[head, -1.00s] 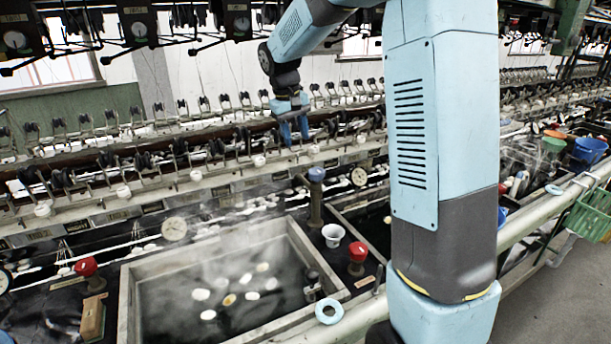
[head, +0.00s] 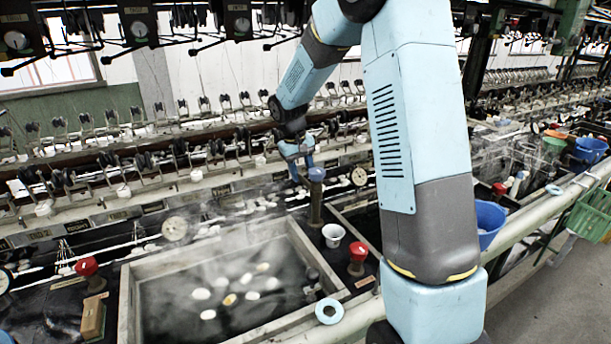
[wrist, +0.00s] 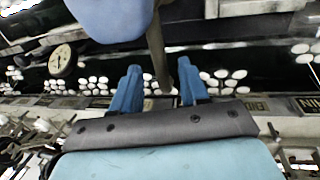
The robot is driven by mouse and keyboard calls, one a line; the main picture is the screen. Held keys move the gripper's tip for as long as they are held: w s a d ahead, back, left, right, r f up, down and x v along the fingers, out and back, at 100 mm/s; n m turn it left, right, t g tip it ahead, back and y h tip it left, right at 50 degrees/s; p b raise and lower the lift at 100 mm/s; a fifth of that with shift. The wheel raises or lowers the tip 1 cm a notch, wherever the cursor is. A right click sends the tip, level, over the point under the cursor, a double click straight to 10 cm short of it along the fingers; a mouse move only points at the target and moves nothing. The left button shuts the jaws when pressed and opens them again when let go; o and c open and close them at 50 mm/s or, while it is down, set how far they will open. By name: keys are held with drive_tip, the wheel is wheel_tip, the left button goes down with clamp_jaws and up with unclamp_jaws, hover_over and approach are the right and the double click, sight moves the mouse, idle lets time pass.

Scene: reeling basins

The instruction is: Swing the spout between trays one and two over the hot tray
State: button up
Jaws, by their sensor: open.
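The spout post (head: 316,212) stands between two trays and has a blue cap (head: 316,174). A thin grey-brown spout arm (wrist: 157,50) runs from near the cap in the wrist view. My gripper (head: 302,162) is open just behind and above the cap. In the wrist view the open blue fingers (wrist: 154,90) stand on either side of the spout arm, with a gap to each. The near tray (head: 125,300) steams and holds pale cocoons (head: 232,298). The other tray (head: 345,206) is partly hidden by my arm.
Red knobs (head: 87,267) (head: 358,251) and a white cup (head: 333,235) stand beside the near tray. A pale pipe (head: 530,215) runs along the front edge.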

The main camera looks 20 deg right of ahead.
drive_tip(key=shift+d+f, duration=0.2)
drive_tip(key=shift+f, duration=0.75)
drive_tip(key=shift+c, duration=0.3)
clamp_jaws()
drive_tip(key=shift+d, duration=0.2)
